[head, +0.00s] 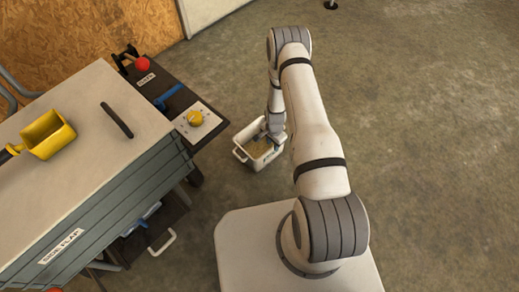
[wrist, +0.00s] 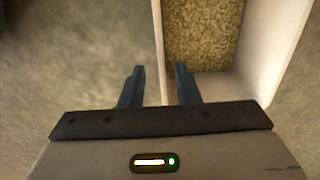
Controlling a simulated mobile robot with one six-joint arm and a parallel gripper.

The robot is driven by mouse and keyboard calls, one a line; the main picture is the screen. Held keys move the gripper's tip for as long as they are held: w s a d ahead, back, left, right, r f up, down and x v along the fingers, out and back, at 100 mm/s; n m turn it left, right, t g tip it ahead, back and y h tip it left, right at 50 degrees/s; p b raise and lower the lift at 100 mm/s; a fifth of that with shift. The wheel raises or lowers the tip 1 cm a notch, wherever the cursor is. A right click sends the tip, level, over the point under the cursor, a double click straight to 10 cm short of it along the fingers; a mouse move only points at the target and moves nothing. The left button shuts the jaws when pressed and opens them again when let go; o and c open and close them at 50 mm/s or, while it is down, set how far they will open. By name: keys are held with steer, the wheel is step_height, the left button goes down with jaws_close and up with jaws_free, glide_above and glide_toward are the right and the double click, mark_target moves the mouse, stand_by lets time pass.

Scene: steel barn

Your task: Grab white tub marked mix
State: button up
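The white tub (head: 262,163) stands upright on the floor and holds tan grain-like mix. Small dark marking shows on its near side, too small to read. In the wrist view the tub (wrist: 281,42) fills the upper right, with the grain at its bottom. My gripper (wrist: 160,72) is open, its two dark fingers on either side of the tub's left wall. The right finger is over the tub's inside and the left finger is outside it. I cannot tell whether either touches the wall. In the head view my gripper (head: 271,138) is at the tub's right side, partly hidden by my arm.
A grey slatted cabinet (head: 100,165) stands left of the tub, with a yellow scoop (head: 50,135) on top. A dark side shelf with a yellow knob (head: 195,118) and a red ball (head: 142,63) is close to the tub. The concrete floor to the right is clear.

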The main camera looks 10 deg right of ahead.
step_height(320, 180, down, 8)
steer(key=b, duration=0.3)
steer(key=shift+a, duration=0.25)
steer(key=shift+c, duration=0.2)
jaws_close()
steer(key=shift+w+r, duration=0.1)
stand_by(0.9)
